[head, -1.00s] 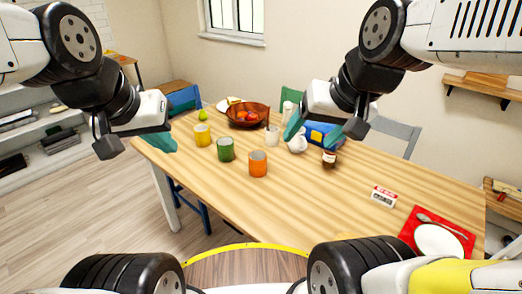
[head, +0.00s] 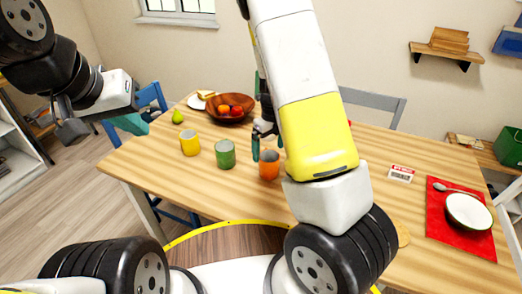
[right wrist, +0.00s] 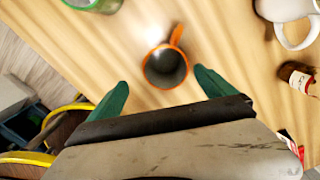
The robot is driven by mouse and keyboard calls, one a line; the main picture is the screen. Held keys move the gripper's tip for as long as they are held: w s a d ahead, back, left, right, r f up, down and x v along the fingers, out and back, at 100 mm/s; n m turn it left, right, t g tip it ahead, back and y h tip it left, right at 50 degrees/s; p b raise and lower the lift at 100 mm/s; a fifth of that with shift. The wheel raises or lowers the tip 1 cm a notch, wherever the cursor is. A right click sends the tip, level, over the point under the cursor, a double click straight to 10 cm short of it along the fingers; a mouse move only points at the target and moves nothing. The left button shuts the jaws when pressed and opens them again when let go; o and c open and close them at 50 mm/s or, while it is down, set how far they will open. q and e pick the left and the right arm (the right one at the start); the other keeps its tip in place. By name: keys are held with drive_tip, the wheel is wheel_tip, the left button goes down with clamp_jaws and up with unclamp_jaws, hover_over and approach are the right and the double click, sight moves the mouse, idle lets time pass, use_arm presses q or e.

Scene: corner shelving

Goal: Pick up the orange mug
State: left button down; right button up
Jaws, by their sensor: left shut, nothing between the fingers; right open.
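The orange mug (head: 269,164) stands upright on the wooden table, partly beside my right forearm in the head view. In the right wrist view the orange mug (right wrist: 166,68) shows from above, its dark inside empty and its handle pointing up and to the right. My right gripper (right wrist: 163,92) is open, its two teal fingers spread apart with the mug ahead of the gap and nothing held. In the head view its fingers are partly hidden behind my own arm. My left gripper (head: 132,123) is shut and empty, raised off the table's left edge.
A green mug (head: 225,154) and a yellow mug (head: 190,143) stand left of the orange one. A wooden fruit bowl (head: 230,107) is behind them. A brown jar (right wrist: 296,82) and a white pot (right wrist: 290,20) lie to the right in the wrist view. A red mat (head: 460,238) lies far right.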

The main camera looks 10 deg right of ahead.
sight(269, 165)
drive_tip(key=shift+w+d+f+m, duration=0.2)
drive_tip(key=shift+f+m, duration=0.15)
drive_tip(key=shift+f, duration=0.15)
drive_tip(key=shift+w+d+f+m, duration=0.1)
drive_tip(key=shift+d+f+m, duration=0.05)
drive_tip(key=shift+f+m, duration=0.3)
drive_tip(key=shift+h, duration=0.3)
drive_tip(key=f, duration=0.8)
drive_tip(key=shift+w, duration=0.25)
drive_tip(key=shift+r, duration=0.1)
drive_tip(key=shift+c, duration=0.3)
drive_tip(key=c, duration=1.7)
drive_tip(key=shift+r, duration=0.1)
